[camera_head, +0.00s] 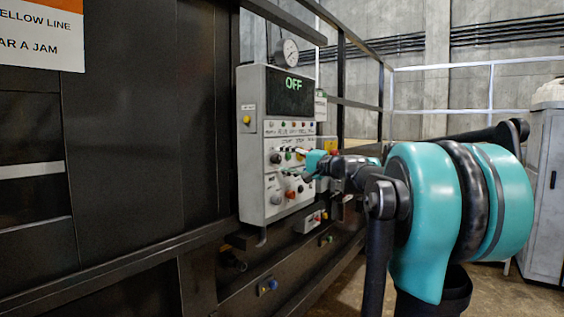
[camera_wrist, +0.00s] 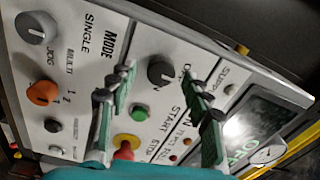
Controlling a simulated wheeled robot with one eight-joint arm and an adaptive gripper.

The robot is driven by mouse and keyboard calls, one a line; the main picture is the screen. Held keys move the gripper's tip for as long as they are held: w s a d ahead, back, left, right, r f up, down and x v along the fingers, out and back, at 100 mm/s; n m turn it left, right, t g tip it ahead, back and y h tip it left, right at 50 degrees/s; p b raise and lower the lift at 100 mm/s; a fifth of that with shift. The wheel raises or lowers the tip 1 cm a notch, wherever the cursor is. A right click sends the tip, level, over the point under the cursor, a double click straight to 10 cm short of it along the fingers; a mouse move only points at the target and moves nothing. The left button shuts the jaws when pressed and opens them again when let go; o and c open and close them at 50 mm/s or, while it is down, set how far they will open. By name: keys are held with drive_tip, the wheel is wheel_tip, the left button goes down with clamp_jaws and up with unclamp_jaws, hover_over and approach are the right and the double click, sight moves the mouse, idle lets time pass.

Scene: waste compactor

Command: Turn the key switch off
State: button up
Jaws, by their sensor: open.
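The grey control panel (camera_head: 252,178) stands left of my arm in the head view. Its display (camera_head: 284,92) reads "OFF" in green. In the wrist view a dark round switch (camera_wrist: 160,72) sits by partly covered "OFF" and "ON" lettering; it looks like the key switch, but I cannot make out a key. My gripper (camera_wrist: 156,76) is open, its two green-padded fingers on either side of this switch. I cannot tell whether they touch it. In the head view my gripper (camera_head: 308,158) is at the panel's front, hiding part of the controls.
The wrist view shows a green start button (camera_wrist: 138,111), a red stop button (camera_wrist: 124,150) with yellow, an orange knob (camera_wrist: 43,92) and a grey mode knob (camera_wrist: 35,28) close by. A gauge (camera_head: 287,52) and dark railings stand around the panel. A grey cabinet (camera_head: 545,195) is at right.

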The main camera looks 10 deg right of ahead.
drive_tip(key=v, duration=1.1)
drive_tip(key=shift+f, duration=0.1)
drive_tip(key=s+a+f+n+g+h, duration=0.15)
drive_tip(key=s+f, duration=0.25)
drive_tip(key=f, duration=0.6)
drive_tip(key=s+a+f+n+g+h, duration=0.1)
drive_tip(key=s+a+f+g+h, duration=0.15)
drive_tip(key=f, duration=0.75)
drive_tip(key=s+a+f+n+g+h, duration=0.1)
drive_tip(key=s+a+f+g+h, duration=0.2)
drive_tip(key=f, duration=0.7)
drive_tip(key=s+d+f+n+h, duration=0.1)
drive_tip(key=s+d+f+h, duration=0.2)
drive_tip(key=s+f, duration=0.5)
drive_tip(key=s+d+f+n+g+h, duration=0.1)
drive_tip(key=s+d+f+n+h, duration=0.1)
drive_tip(key=s+f, duration=0.6)
wheel_tip(320, 180, down, 4)
drive_tip(key=shift+s+d+f+h, duration=0.1)
drive_tip(key=shift+s+d+h, duration=0.45)
drive_tip(key=shift+d, duration=0.7)
drive_tip(key=shift+d+f+h, duration=0.1)
drive_tip(key=shift+d+h, duration=0.05)
drive_tip(key=shift+h, duration=0.1)
drive_tip(key=shift+c, duration=0.5)
